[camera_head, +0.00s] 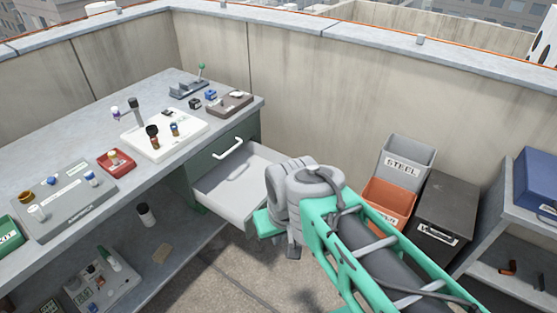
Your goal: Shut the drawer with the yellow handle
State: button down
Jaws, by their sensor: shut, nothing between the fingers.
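A grey drawer (222,192) stands pulled out from the green cabinet (240,133) under the right end of the workbench. Its inside is visible and looks mostly empty, with a small pale bar-like shape at its back. My arm and wrist cover its front edge, and no yellow handle shows. A white handle (229,150) is on the cabinet front above the open drawer. My gripper (293,249) is small in view, pointing down at the drawer's front right side, shut and empty. I cannot tell if it touches the drawer.
The workbench (75,143) carries a white board (165,137), a grey panel (68,198), a red tray (116,161) and a lever unit (188,89). On the right stand a STEEL bin (407,155), an orange bin (387,198) and a black box (445,205). Floor is clear before the drawer.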

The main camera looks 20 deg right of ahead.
aim_at(235, 189)
jog(key=u, duration=0.3)
jog(key=i, duration=1.15)
jog(key=z, duration=0.4)
